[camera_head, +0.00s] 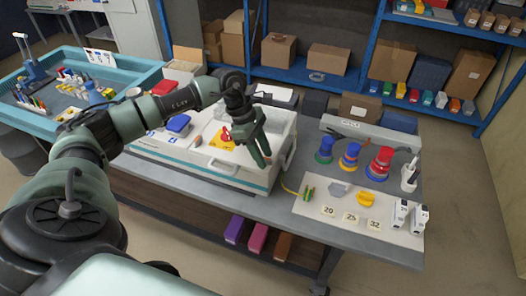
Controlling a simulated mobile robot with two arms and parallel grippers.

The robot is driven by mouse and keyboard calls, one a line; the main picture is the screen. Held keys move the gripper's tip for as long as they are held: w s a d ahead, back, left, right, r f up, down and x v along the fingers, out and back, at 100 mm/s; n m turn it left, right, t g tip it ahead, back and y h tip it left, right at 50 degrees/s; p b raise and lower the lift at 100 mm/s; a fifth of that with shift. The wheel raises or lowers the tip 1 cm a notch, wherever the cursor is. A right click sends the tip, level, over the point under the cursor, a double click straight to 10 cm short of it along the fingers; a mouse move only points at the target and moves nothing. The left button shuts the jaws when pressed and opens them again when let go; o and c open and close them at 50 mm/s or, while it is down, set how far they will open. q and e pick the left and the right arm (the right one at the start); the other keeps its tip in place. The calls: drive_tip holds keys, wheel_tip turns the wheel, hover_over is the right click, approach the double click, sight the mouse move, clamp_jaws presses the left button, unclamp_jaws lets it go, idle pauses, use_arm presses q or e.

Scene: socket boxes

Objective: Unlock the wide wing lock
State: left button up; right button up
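A white case (190,155) with a handle on its front stands on the grey workbench. On its top is a yellow plate (214,143) with a small red part (226,133) that looks like a wing-shaped knob. I cannot make out its exact shape or how it is turned. My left gripper (263,161) hangs over the right part of the case, to the right of the red part and apart from it in the picture. Its fingers point down. I see nothing held between them, but their gap is too small to judge. My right gripper is not in view.
Blue, yellow and red round sockets (380,163) stand on the bench at right. Before them a white board (385,225) holds a grey piece, a yellow piece, number cards and white devices. A blue tray (40,120) stands at left. Shelves with boxes are behind.

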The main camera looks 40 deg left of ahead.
use_arm(q)
drive_tip(key=shift+f, duration=0.1)
drive_tip(key=shift+c, duration=0.3)
clamp_jaws()
